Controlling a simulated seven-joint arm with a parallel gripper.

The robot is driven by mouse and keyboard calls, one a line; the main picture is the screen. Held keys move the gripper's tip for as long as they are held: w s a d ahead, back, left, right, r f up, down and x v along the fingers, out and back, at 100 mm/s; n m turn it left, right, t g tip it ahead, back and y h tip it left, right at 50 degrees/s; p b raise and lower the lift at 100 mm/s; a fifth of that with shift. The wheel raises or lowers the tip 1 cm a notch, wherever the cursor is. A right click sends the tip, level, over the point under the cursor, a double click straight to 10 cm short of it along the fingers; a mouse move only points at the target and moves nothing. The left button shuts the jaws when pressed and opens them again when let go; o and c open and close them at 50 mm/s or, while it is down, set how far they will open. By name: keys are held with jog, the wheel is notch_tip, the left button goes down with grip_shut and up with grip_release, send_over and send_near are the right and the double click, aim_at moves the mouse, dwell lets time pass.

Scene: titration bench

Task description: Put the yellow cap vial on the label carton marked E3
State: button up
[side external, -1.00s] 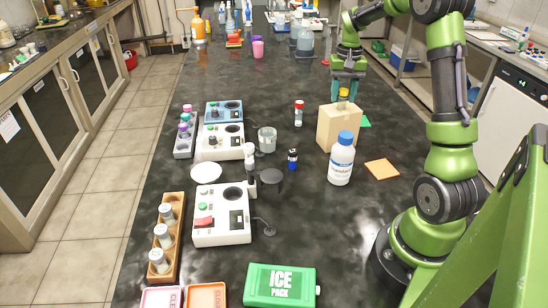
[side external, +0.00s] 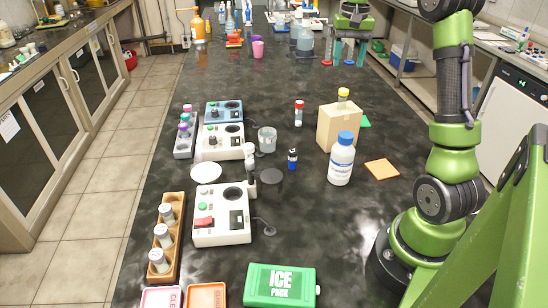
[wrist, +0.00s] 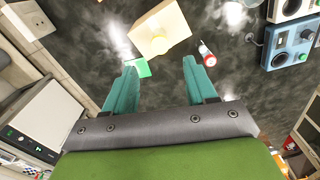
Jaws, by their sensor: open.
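The yellow cap vial (side external: 343,95) stands upright on top of the tan label carton (side external: 338,126). In the wrist view the yellow cap (wrist: 179,46) shows over the carton's top (wrist: 158,27), seen from above. No E3 marking is readable on the carton. My gripper (side external: 349,52) is open and empty, up and behind the carton, well clear of the vial. In the wrist view its two teal fingers (wrist: 166,80) are spread with nothing between them.
A white bottle with a blue cap (side external: 341,160) stands just in front of the carton. A red-capped vial (side external: 298,113) stands to its left. A green pad (side external: 365,122) and an orange pad (side external: 382,169) lie nearby.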

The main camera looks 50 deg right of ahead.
jog(key=s+a+r+n+t, duration=0.1)
jog(key=a+r+n+t, duration=0.1)
jog(key=a, duration=0.8)
jog(key=s+a+r+n+t, duration=0.2)
jog(key=a, duration=0.8)
jog(key=s+a+f+n+t+y, duration=0.1)
jog(key=s+a+f, duration=0.1)
jog(key=a, duration=0.3)
jog(key=s+a+f+n+t+y, duration=0.1)
jog(key=s+a+f+t, duration=0.1)
jog(key=s+a, duration=0.3)
jog(key=shift+s+a+f+n, duration=0.2)
jog(key=shift+a+f+n, duration=0.2)
jog(key=shift+a+f, duration=0.4)
